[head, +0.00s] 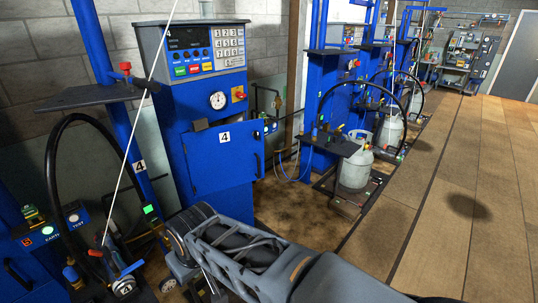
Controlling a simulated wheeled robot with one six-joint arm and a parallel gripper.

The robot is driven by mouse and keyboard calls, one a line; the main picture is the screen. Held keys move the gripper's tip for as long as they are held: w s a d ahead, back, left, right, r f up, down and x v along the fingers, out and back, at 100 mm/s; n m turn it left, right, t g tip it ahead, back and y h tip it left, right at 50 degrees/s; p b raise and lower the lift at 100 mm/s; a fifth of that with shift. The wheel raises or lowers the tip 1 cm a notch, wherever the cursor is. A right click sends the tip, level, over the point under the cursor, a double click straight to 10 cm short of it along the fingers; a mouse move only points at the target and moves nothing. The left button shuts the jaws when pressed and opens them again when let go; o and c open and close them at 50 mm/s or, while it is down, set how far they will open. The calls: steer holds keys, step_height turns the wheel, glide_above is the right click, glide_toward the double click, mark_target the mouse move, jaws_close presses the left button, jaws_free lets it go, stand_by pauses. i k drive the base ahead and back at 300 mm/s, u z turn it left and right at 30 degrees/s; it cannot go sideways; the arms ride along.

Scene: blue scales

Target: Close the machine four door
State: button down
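Machine four is the blue cabinet (172,115) at left centre, with a grey keypad panel on top. Its blue door (223,160) carries a white "4" label and a handle on its right side. The door stands ajar: its right edge juts out past the cabinet's side and a gap shows along its top. My dark grey arm (255,250) reaches in from the bottom right, in front of and below the cabinet, apart from the door. I cannot make out my gripper's fingers in this view.
A blue post with a dark shelf (88,97) and a black hose (50,165) stand left of the cabinet. A grey gas cylinder (356,165) stands on a scale to the right, with more blue machines behind. The floor (430,220) on the right is clear.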

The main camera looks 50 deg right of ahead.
mark_target(223, 157)
steer(key=k, duration=0.3)
steer(key=u, duration=2.95)
steer(key=k, duration=2.5)
steer(key=z, duration=1.5)
steer(key=i, duration=0.5)
steer(key=z, duration=0.15)
